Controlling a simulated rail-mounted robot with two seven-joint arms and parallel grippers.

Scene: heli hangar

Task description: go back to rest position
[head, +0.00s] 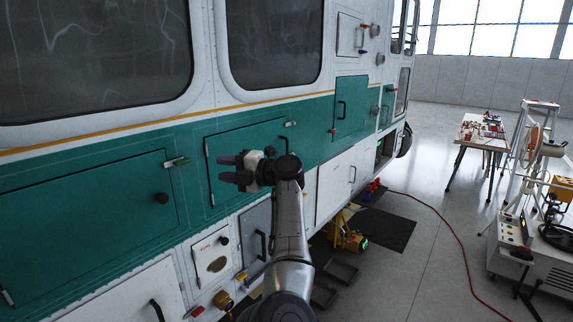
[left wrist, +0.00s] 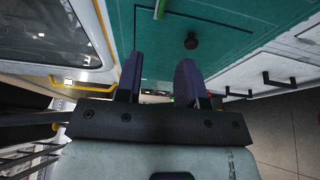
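My left gripper (head: 223,169) is raised in front of the teal side of the large white and teal vehicle (head: 90,200). Its two dark purple fingers point left in the head view. In the left wrist view my left gripper (left wrist: 158,75) shows its fingers apart with nothing between them. Beyond the fingers there is a teal panel with a round black knob (left wrist: 191,41). I cannot tell the exact gap between fingertips and panel. My right gripper is not in view.
A work table (head: 478,135) with small items stands at the right. A wheeled equipment cart (head: 540,255) is at the lower right. A red hose (head: 455,235) crosses the open grey floor. A dark mat (head: 385,228) and a yellow device (head: 345,238) lie beside the vehicle.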

